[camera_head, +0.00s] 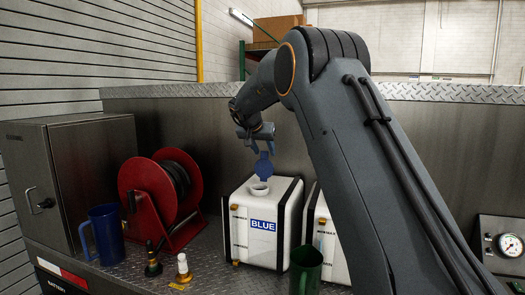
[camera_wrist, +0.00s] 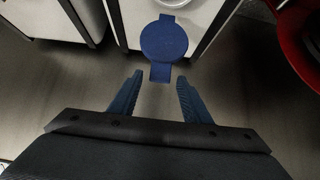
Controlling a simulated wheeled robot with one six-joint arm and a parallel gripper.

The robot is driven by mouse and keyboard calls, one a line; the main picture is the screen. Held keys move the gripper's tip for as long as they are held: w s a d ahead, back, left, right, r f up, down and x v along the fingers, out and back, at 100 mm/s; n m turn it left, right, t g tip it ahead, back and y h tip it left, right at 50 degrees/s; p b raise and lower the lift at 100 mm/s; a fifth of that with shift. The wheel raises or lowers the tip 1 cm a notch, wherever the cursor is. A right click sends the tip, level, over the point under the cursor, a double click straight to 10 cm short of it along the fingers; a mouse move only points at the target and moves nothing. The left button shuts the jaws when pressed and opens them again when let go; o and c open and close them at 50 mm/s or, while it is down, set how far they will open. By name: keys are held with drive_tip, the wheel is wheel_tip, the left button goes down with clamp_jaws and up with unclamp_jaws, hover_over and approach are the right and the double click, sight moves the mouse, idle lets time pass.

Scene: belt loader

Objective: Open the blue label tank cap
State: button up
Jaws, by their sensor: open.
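The white tank with the BLUE label (camera_head: 262,225) stands on the metal deck. Its blue cap (camera_head: 264,168) stands up on edge behind the white filler neck (camera_head: 259,188), whose mouth is uncovered. In the wrist view the cap (camera_wrist: 164,40) is a round disc with a tab (camera_wrist: 161,73) toward my gripper, and part of the neck (camera_wrist: 172,3) shows beyond it. My gripper (camera_wrist: 157,84) is open and empty, its fingertips on either side of the tab's end and apart from it. In the head view my gripper (camera_head: 259,137) is just above the cap.
A second white tank (camera_head: 325,235) stands close on the right, partly behind my arm. A red hose reel (camera_head: 160,200), blue jug (camera_head: 104,235), green jug (camera_head: 306,270) and two small nozzles stand nearby. A metal wall (camera_head: 420,130) rises behind.

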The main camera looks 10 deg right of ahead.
drive_tip(key=b+v, duration=0.2)
drive_tip(key=v, duration=0.5)
drive_tip(key=shift+s+a+r+b, duration=0.2)
drive_tip(key=shift+a+r+b, duration=0.05)
drive_tip(key=shift+b, duration=0.15)
